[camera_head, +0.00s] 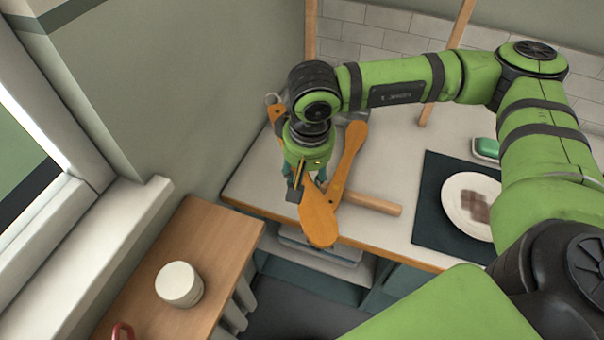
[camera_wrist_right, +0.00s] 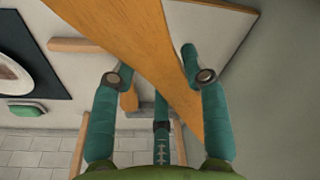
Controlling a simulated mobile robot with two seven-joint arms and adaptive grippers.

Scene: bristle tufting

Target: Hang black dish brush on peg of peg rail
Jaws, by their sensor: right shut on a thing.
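My right gripper (camera_head: 303,182) hangs near the wall end of the pale counter, partly hidden by an orange wooden paddle-shaped piece (camera_head: 319,217). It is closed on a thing. In the right wrist view, a broad orange board (camera_wrist_right: 150,48) runs between the teal fingers (camera_wrist_right: 158,74). A second orange wooden arm (camera_head: 350,152) angles up to the right behind the paddle. A small dark block (camera_head: 293,196) shows beside the fingers. I cannot clearly pick out the black dish brush or the peg rail. My left gripper is out of view.
A light wooden rod (camera_head: 370,203) projects to the right beside the orange pieces. A dark mat (camera_head: 428,215) holds a white plate (camera_head: 455,200), with a green item (camera_head: 486,148) behind. The wall stands close left.

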